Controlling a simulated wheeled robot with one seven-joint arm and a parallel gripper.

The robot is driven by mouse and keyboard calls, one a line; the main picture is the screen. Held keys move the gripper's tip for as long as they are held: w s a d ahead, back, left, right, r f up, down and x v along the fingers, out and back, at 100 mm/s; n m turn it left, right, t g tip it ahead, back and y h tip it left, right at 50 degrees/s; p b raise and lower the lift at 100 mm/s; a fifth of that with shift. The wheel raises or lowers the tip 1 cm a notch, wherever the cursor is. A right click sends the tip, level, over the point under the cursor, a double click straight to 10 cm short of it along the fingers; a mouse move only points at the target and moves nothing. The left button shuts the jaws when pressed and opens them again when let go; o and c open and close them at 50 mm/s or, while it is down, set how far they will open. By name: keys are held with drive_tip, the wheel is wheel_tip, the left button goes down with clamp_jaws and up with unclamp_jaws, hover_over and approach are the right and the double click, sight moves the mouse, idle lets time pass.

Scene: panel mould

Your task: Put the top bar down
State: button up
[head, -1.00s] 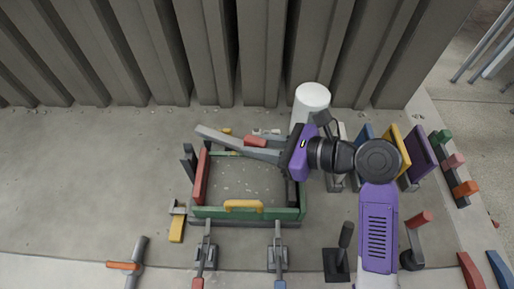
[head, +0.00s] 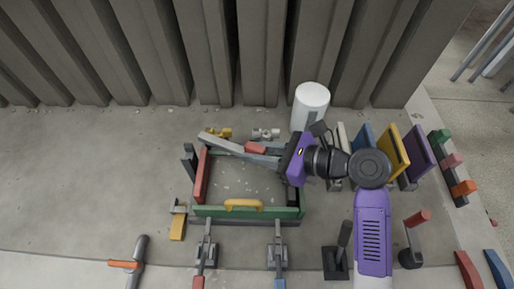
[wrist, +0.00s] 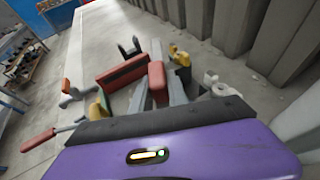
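The top bar (head: 222,142) is a long grey bar with a red grip block (head: 255,148). My gripper (head: 262,151) appears shut on the block, its fingers on both sides of it in the wrist view (wrist: 157,82). The bar slants over the back side of the mould, its left end near the back left corner; whether it touches is unclear. The mould has a red left side (head: 201,176) and a green front side (head: 220,211) with a yellow handle (head: 243,203). My gripper hides its back right corner.
A yellow clamp (head: 220,132) and a white clamp (head: 266,133) stand behind the mould. A white cylinder (head: 310,103) stands at back right. Coloured panels (head: 395,150) are racked to the right. Front toggle clamps (head: 205,257) and a black-based lever (head: 337,262) stand nearby.

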drive_tip(key=o, duration=0.4)
drive_tip(key=shift+o, duration=0.2)
drive_tip(key=shift+r+b, duration=0.5)
drive_tip(key=v, duration=1.2)
